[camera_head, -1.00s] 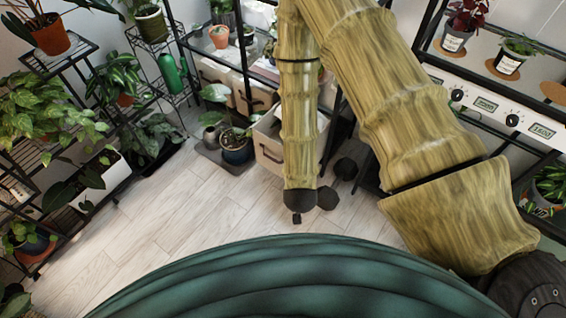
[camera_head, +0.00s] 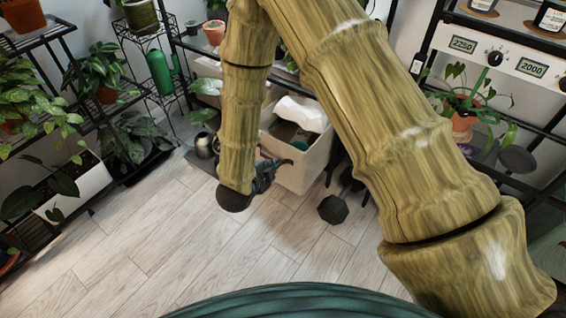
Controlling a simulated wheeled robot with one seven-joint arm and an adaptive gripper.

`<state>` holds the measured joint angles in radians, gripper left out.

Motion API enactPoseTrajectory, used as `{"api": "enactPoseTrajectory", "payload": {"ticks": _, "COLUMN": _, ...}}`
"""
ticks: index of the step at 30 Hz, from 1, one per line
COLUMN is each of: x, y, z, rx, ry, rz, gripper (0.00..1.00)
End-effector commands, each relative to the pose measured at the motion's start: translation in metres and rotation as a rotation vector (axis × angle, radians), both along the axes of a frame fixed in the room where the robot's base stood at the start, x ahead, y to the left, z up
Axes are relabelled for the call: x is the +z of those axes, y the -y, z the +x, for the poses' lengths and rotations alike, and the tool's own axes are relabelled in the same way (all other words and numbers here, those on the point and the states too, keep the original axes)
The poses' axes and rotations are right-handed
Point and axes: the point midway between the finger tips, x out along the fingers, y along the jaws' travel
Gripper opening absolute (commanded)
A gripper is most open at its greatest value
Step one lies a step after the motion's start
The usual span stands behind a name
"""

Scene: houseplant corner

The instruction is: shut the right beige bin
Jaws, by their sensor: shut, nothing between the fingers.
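The right beige bin (camera_head: 306,167) stands pulled out from the lower shelf, in the middle of the view. Its top is open, with a white item and something green inside. Its left part is hidden behind my arm. My gripper (camera_head: 272,170) is a small dark shape beside my arm's dark end cap, at the near left side of the bin. It looks shut and empty, with its tips close to the bin's front. I cannot tell whether they touch it. Another beige bin (camera_head: 208,92) shows partly to the left, farther back under the shelf.
A metal watering can (camera_head: 204,146) stands left of my arm. Dark hexagonal weights (camera_head: 333,209) lie on the floor right of the bin. A white planter (camera_head: 80,190) and plant racks line the left. The wooden floor (camera_head: 170,235) in front is clear.

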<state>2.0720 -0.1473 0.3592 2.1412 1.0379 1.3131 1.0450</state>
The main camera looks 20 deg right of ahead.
Motion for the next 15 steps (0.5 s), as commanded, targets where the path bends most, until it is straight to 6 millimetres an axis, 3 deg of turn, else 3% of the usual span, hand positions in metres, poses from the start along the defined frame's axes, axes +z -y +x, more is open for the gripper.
{"api": "enactPoseTrajectory", "payload": {"ticks": 1, "x": -0.014, "y": -0.004, "z": 0.005, "rx": -0.034, "ry": 0.041, "rz": 0.014, "gripper": 0.0}}
{"api": "enactPoseTrajectory", "payload": {"ticks": 15, "x": -0.031, "y": -0.032, "z": 0.017, "rx": -0.329, "ry": 0.369, "rz": 0.128, "gripper": 0.0}}
